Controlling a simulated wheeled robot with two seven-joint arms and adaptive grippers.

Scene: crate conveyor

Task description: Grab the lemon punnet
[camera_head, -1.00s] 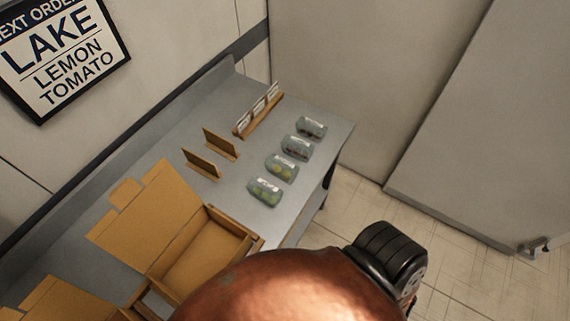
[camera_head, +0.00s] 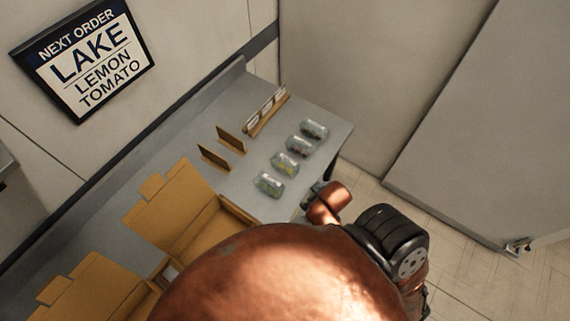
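Several clear punnets stand in a row along the right side of the grey table. The lemon punnet (camera_head: 285,164), with yellowish contents, appears to be the second from the near end. A punnet with green contents (camera_head: 268,184) is nearest to me. My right gripper (camera_head: 310,195) shows only as a small dark part at the table's right edge, beside the near punnets and apart from them. My own copper arm hides most of it, so its fingers cannot be made out. My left gripper is not in view.
Two punnets with darker contents (camera_head: 300,146) (camera_head: 314,130) stand farther back. Open cardboard boxes (camera_head: 180,205) are at the lower left. Two small brown dividers (camera_head: 231,139) and a card holder (camera_head: 266,115) stand behind the punnets. A wall sign (camera_head: 85,60) reads LAKE, LEMON, TOMATO.

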